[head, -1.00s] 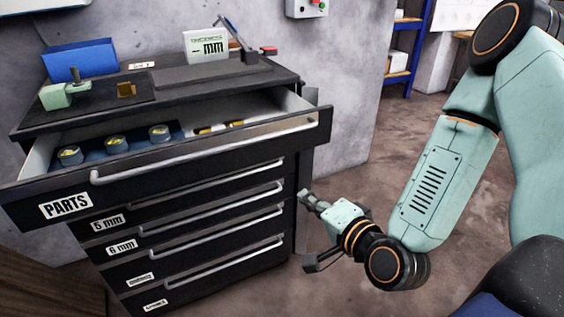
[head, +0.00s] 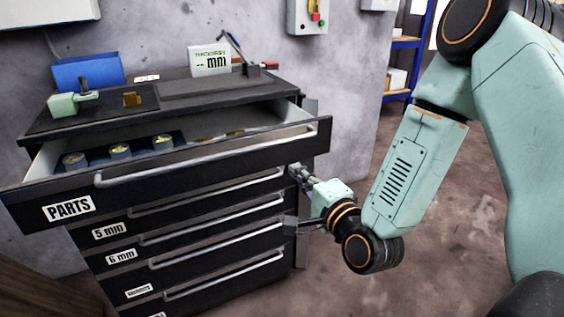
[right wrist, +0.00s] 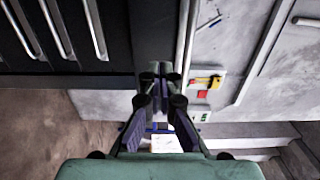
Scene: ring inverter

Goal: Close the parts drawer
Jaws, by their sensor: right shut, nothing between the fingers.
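The parts drawer (head: 225,157) is the top drawer of a black cabinet and stands pulled out. Its front carries a PARTS label (head: 68,207) and a long pale handle (head: 200,163). Inside, several round parts (head: 120,151) sit in blue compartments at the left, with small yellowish pieces further right. My right gripper (head: 296,172) is shut and empty, just below the drawer front's right end in the head view, beside the cabinet's right side. In the right wrist view its fingers (right wrist: 160,75) are together, with drawer handles at upper left. My left gripper is not in view.
Closed drawers labelled 5 mm (head: 109,231) and 6 mm (head: 121,257) lie below. Open floor (head: 440,230) lies to the right.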

